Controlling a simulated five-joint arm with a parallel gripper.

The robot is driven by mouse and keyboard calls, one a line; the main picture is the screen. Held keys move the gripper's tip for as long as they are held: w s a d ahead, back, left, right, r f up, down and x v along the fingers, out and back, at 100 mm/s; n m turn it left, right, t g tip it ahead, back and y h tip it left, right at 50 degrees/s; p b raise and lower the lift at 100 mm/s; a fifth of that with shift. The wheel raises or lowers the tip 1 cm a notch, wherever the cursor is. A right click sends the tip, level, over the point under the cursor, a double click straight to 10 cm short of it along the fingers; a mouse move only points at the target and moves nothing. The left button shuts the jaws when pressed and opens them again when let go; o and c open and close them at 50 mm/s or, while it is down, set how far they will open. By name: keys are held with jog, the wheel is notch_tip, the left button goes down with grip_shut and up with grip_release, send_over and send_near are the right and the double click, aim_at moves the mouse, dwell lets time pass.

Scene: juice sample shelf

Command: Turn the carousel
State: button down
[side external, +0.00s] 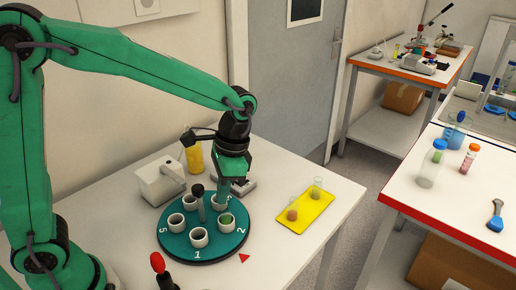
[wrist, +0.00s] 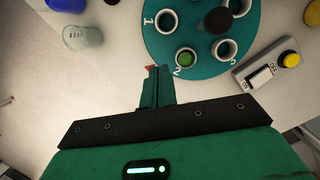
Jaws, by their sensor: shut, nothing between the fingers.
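The carousel (side external: 203,243) is a round teal disc on the white table, with white numbers and several white-rimmed cups around a dark centre post (side external: 198,191). It also shows at the top of the wrist view (wrist: 165,54). The cup by number 2 (side external: 227,220) has green in it; the others look dark inside. A red triangle (side external: 244,258) lies on the table beside the rim near 1 and 2. My gripper (side external: 223,202) points down at the carousel's right side; its fingers (wrist: 158,70) are together and empty, near the 2. I cannot tell whether they touch the disc or a cup.
A switch box with a yellow button (wrist: 265,74) stands close to the carousel. A white box (side external: 160,181) and a yellow bottle (side external: 193,158) are behind it. A yellow tray (side external: 292,222) with two small vessels lies to the right. A red-handled tool (side external: 158,264) is in front.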

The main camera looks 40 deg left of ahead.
jog(key=w+a+r+m+g+h, duration=0.1)
jog(key=w+a+r+m, duration=0.15)
jog(key=a+m, duration=0.9)
jog(key=w+a+r+m, duration=0.1)
jog(key=w+a+m, duration=0.25)
jog(key=m, duration=1.55)
jog(key=f, duration=0.4)
jog(key=a+f, duration=0.1)
jog(key=shift+s+f, duration=0.35)
jog(key=shift+f, duration=0.05)
jog(key=shift+x, duration=5.05)
